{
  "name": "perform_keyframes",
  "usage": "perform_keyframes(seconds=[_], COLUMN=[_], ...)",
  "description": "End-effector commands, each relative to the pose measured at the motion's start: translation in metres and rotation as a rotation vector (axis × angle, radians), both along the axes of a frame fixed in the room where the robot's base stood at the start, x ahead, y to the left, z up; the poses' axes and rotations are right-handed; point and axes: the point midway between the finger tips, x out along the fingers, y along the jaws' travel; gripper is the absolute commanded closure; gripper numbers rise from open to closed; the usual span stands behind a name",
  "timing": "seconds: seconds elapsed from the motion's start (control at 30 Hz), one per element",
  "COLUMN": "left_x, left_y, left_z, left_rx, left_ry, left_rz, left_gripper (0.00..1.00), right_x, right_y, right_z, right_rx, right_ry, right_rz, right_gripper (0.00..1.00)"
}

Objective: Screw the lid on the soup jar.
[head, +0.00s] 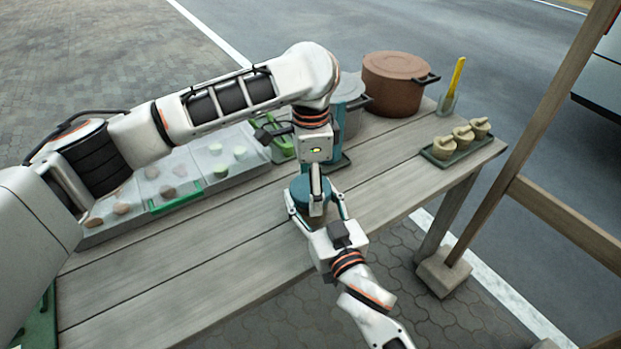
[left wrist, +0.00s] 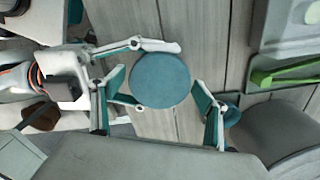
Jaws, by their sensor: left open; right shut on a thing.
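A round teal lid (left wrist: 160,80) shows from above in the left wrist view, over the soup jar; it also shows in the head view (head: 299,190) near the table's front edge. The jar body is mostly hidden under the lid and behind the grippers. My right gripper (head: 316,207) reaches in from the front and is shut around the jar from its sides; its fingers also show in the left wrist view (left wrist: 150,76). My left gripper (left wrist: 157,110) is open above the lid, its fingers apart. I cannot tell whether the lid sits tight on the jar.
A compartment tray (head: 215,178) with several food pieces lies left of the jar. Behind stand a grey pot (head: 351,118), a brown pot (head: 394,84) and a glass (head: 447,104) with a yellow utensil. A small tray (head: 434,159) with dumpling-like pieces sits right.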

Motion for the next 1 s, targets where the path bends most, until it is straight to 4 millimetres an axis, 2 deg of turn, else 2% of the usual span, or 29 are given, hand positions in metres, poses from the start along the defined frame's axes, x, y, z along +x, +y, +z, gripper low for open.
perform_keyframes(seconds=[0.17,0.2,0.33,0.37,0.6,0.9,1.0], left_x=[0.0001,0.0000,0.0001,0.0001,0.0004,0.0005,0.0005], left_y=[-0.0002,-0.0002,-0.0001,-0.0001,0.0002,0.0004,0.0005], left_z=[0.0005,0.0005,0.0006,0.0006,0.0006,0.0003,0.0002], left_rx=[0.000,0.000,0.000,0.000,0.001,0.001,0.001], left_ry=[-0.001,-0.001,-0.001,-0.001,-0.001,-0.002,-0.002], left_rz=[0.000,0.000,0.000,0.000,-0.031,-0.374,-0.430], left_gripper=[0.26,0.28,0.62,0.66,0.67,0.66,0.67], right_x=[0.0002,0.0002,0.0001,0.0001,0.0001,0.0000,-0.0001], right_y=[0.0001,0.0001,0.0002,0.0002,0.0003,0.0006,0.0007], right_z=[0.0017,0.0017,0.0017,0.0017,0.0020,0.0024,0.0025], right_rx=[0.001,0.001,0.001,0.001,0.002,0.003,0.004], right_ry=[-0.003,-0.003,-0.003,-0.003,-0.003,-0.004,-0.004], right_rz=[0.000,0.000,0.000,0.000,0.001,0.001,0.002], right_gripper=[1.00,1.00,1.00,1.00,1.00,1.00,1.00])
